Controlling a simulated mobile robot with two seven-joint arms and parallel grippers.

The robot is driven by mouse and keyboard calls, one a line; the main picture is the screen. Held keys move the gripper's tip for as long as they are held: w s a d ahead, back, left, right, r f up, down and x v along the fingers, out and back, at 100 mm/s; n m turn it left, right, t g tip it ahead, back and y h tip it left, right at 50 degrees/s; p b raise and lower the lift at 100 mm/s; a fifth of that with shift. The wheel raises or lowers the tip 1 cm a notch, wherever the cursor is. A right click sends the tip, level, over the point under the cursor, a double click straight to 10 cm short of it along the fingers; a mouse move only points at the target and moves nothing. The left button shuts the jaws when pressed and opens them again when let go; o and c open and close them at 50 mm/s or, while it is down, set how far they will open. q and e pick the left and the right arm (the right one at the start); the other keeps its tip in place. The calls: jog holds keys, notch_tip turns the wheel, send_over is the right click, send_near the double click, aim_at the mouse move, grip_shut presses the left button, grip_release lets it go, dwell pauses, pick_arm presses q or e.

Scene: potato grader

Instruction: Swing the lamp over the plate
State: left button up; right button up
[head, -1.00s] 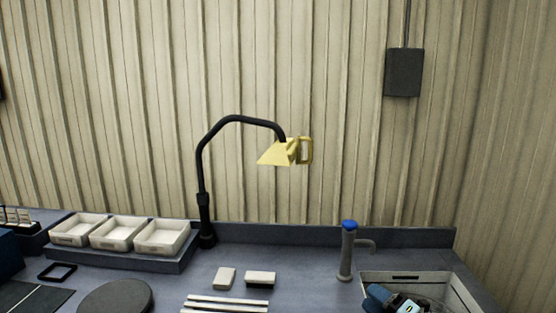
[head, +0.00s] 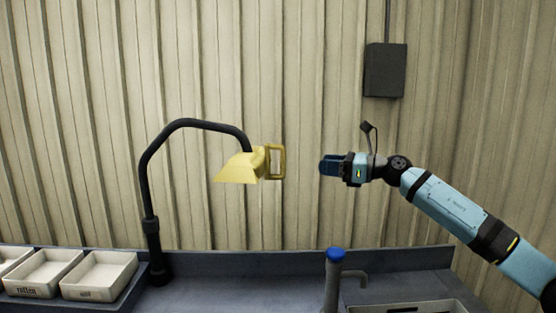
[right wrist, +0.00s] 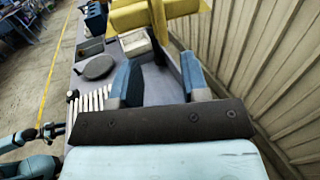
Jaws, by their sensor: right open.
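The lamp has a yellow shade (head: 238,168) with a yellow loop handle (head: 277,161) on its right side. It hangs from a black curved arm (head: 146,185) that rises from the back of the bench. My right gripper (head: 330,166) is open and empty, to the right of the handle with a gap between them. In the right wrist view its blue fingers (right wrist: 160,80) are apart, with yellow lamp parts (right wrist: 130,14) beyond them. The plate, a dark round disc (right wrist: 99,67), lies on the bench and is outside the head view. Part of my left arm shows at the lower left there.
White bins (head: 98,276) stand at the left of the bench. A blue-topped tap (head: 335,275) stands below my right gripper. A dark box (head: 385,70) is on the corrugated wall behind. The air between gripper and handle is clear.

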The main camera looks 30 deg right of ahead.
aim_at(283, 171)
jog(key=p+x, duration=0.3)
jog(key=x, duration=0.9)
jog(key=shift+w+a, duration=0.2)
grip_shut()
